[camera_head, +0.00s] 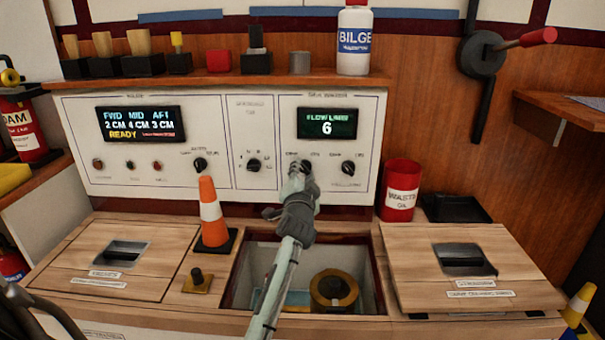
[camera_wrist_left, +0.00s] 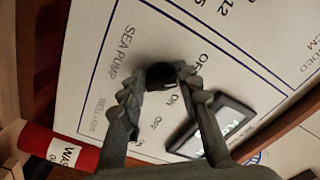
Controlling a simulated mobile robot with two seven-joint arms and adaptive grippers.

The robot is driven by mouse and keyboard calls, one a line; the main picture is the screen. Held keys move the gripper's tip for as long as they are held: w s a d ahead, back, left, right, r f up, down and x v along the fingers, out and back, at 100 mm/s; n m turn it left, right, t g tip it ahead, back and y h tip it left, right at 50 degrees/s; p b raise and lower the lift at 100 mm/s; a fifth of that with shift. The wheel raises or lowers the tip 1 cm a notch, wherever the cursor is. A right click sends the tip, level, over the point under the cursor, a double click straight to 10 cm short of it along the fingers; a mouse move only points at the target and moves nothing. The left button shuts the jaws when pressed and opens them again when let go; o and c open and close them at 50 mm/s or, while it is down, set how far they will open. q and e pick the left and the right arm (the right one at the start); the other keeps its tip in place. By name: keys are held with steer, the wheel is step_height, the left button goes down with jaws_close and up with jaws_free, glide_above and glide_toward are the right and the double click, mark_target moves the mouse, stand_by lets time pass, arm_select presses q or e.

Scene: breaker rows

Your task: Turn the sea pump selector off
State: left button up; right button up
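The sea pump selector (camera_wrist_left: 162,77) is a black knob on the white panel. "SEA PUMP", "OFF" and "ON" are printed beside it. My left gripper (camera_wrist_left: 161,82) has one finger on each side of the knob, close against it, and looks shut on it. The fingers hide much of the knob, so I cannot tell which way it points. In the head view my left gripper (camera_head: 301,169) reaches up from below and covers the selector. My right gripper is not in view.
Similar knobs sit on both sides: a centre selector (camera_head: 253,165) and a well light knob (camera_head: 348,168). An orange cone (camera_head: 212,213) stands left of my arm, a red waste can (camera_head: 400,190) right. An open well (camera_head: 250,258) lies below. The flow display (camera_head: 327,123) reads 6.

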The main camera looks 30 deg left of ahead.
arm_select(q)
steer(key=o, duration=0.4)
steer(key=shift+c, duration=0.2)
steer(key=v, duration=0.7)
steer(key=shift+s, duration=0.25)
steer(key=shift+d, duration=0.2)
